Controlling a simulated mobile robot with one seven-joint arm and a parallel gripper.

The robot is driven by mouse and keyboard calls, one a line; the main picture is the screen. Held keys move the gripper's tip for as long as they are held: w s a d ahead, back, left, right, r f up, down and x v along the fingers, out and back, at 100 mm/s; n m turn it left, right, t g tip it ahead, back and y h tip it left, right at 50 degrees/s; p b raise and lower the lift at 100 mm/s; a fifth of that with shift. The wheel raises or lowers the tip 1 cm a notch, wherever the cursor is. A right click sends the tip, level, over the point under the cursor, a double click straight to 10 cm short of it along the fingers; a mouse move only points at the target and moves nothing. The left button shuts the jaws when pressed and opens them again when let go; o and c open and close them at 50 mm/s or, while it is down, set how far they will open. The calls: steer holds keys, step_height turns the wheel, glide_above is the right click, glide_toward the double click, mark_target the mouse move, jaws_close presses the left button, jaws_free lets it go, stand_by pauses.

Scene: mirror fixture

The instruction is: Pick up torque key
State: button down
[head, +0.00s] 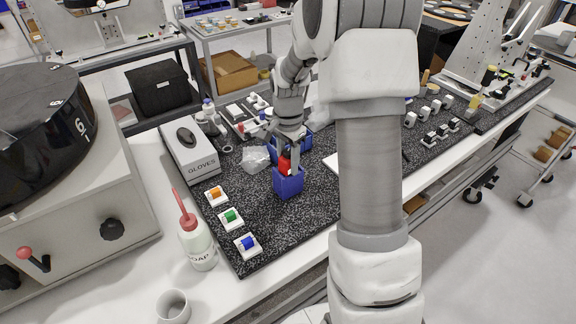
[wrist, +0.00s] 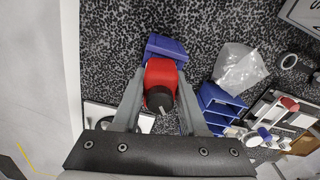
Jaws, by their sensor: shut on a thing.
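The torque key appears to be the red tool with a black round end (wrist: 160,73) in the wrist view. Its red body also shows in the head view (head: 284,164). It is upright in, or just above, a small blue holder (head: 288,184) on the speckled black mat; I cannot tell how deep it sits. The holder shows past the key in the wrist view (wrist: 165,46). My gripper (head: 287,153) points down from above, its two fingers closed on either side of the red body. The key's lower end is hidden.
A clear plastic bag (head: 255,158) and a gloves box (head: 190,152) lie left of the holder. Small white blocks with orange, green and blue pieces (head: 231,218) line the mat's left front. A soap bottle (head: 197,243) stands off the mat. The mat before the holder is bare.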

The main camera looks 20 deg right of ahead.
steer(key=shift+r, duration=0.1)
step_height(320, 180, up, 10)
steer(key=shift+f, duration=0.1)
stand_by(0.3)
steer(key=shift+d, duration=0.1)
stand_by(0.3)
